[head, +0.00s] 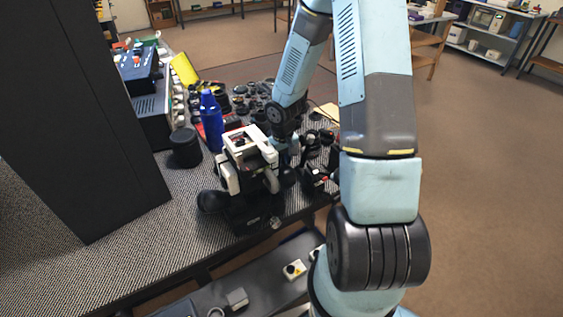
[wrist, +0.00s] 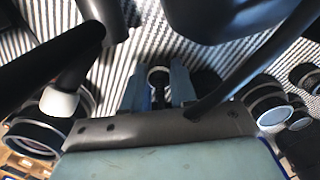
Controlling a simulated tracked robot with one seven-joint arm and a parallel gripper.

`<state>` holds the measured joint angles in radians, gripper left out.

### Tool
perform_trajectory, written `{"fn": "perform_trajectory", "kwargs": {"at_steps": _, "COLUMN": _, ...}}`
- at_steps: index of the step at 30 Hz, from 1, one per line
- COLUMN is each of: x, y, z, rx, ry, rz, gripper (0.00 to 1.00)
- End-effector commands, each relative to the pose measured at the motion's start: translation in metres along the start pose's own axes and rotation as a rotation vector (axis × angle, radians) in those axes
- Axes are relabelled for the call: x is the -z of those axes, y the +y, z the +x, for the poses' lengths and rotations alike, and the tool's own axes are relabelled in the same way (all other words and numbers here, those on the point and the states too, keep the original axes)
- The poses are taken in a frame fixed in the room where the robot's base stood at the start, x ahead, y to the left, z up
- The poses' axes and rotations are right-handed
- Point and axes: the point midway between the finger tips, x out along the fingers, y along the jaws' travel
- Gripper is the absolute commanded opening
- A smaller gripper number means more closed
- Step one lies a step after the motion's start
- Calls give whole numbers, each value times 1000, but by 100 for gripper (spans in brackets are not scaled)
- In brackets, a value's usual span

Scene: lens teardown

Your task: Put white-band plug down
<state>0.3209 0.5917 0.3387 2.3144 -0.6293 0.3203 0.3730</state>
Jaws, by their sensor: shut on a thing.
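My gripper (wrist: 160,88) shows in the wrist view with its two blue-grey fingers close together. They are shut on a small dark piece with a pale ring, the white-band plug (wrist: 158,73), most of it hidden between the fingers. Striped table cloth lies beyond the fingertips; I cannot tell whether the plug touches it. In the head view my gripper (head: 286,145) is low over the table, just right of a white-framed device. The plug cannot be made out there.
The white-framed device (head: 228,178) stands left of my gripper, with a blue bottle (head: 211,128) and black cylinder (head: 185,148) behind it. Black parts (head: 313,178) crowd the right side. In the wrist view, lens rings (wrist: 268,100) lie right and a white-tipped part (wrist: 60,103) left.

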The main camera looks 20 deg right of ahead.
Motion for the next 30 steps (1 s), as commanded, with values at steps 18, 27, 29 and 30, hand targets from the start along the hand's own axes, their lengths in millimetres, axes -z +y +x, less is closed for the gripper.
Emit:
{"fn": "perform_trajectory", "kwargs": {"at_steps": 18, "x": 0, "y": 0, "z": -4, "rx": -1, "ry": 1, "rz": 0, "gripper": 52}}
{"fn": "perform_trajectory", "kwargs": {"at_steps": 27, "x": 1, "y": 1, "z": -45, "rx": -2, "ry": 5, "rz": 3, "gripper": 52}}
{"fn": "perform_trajectory", "kwargs": {"at_steps": 29, "x": 1, "y": 0, "z": -56, "rx": -2, "ry": 4, "rz": 2, "gripper": 52}}
{"fn": "perform_trajectory", "kwargs": {"at_steps": 30, "x": 1, "y": 0, "z": -63, "rx": -2, "ry": 4, "rz": 2, "gripper": 52}}
